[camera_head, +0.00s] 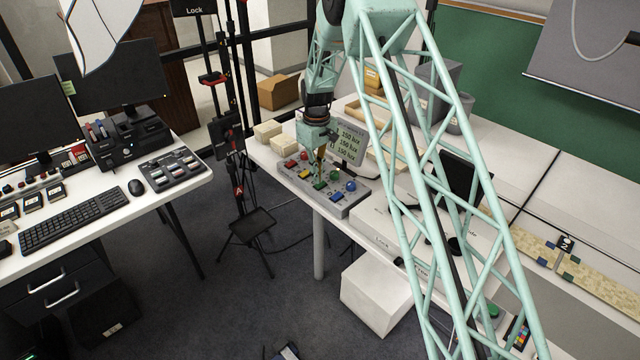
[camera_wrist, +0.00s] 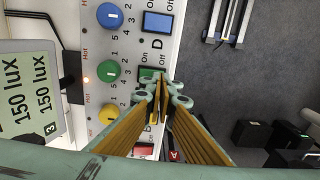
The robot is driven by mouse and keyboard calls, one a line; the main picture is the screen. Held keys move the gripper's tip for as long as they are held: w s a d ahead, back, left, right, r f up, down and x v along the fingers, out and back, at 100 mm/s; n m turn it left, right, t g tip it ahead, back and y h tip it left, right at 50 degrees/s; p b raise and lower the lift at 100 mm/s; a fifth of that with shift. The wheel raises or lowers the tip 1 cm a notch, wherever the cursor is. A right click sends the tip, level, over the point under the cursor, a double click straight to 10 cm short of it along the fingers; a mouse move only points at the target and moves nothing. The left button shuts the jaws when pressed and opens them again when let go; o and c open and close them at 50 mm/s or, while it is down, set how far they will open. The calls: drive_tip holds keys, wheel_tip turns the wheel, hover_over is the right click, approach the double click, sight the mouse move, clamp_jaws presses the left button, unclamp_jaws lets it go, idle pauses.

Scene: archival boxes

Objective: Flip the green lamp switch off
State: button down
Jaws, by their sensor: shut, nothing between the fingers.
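The green switch (camera_wrist: 150,74) is on a grey control box (camera_head: 353,201), in a row beside the green knob (camera_wrist: 108,72). The head view also shows the green switch (camera_head: 319,185). My gripper (camera_wrist: 162,88) is shut and empty, its fingertips over the near edge of the green switch and covering part of it. I cannot tell whether they touch it or which way the switch is tilted. In the head view my gripper (camera_head: 321,170) points down over the box.
A blue switch (camera_wrist: 157,24) lies beyond the green one, and a red switch (camera_wrist: 146,149) lies on the near side. Blue (camera_wrist: 110,15) and yellow (camera_wrist: 107,118) knobs flank the green knob. A display (camera_head: 351,145) reading 150 lux stands behind the box.

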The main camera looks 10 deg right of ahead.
drive_tip(key=shift+r+p, duration=0.65)
drive_tip(key=shift+r, duration=1.2)
drive_tip(key=shift+r, duration=0.1)
drive_tip(key=shift+s+r, duration=0.1)
drive_tip(key=shift+r, duration=0.15)
wheel_tip(320, 180, up, 20)
drive_tip(key=m+t, duration=0.1)
hover_over(317, 186)
drive_tip(key=s, duration=1)
drive_tip(key=s+r+m, duration=0.2)
drive_tip(key=s+r, duration=1.2)
drive_tip(key=s+r+m+t, duration=0.1)
drive_tip(key=s+r, duration=0.2)
drive_tip(key=s, duration=0.7)
drive_tip(key=s+r+t+b, duration=0.1)
drive_tip(key=s+r, duration=0.2)
drive_tip(key=s, duration=0.6)
drive_tip(key=s+r+m, duration=0.1)
drive_tip(key=s+r, duration=0.2)
drive_tip(key=s, duration=0.7)
drive_tip(key=s+d+f+m+t, duration=0.1)
drive_tip(key=s+f, duration=0.1)
drive_tip(key=s, duration=0.9)
drive_tip(key=shift+s+f+b, duration=0.35)
drive_tip(key=shift+s, duration=0.05)
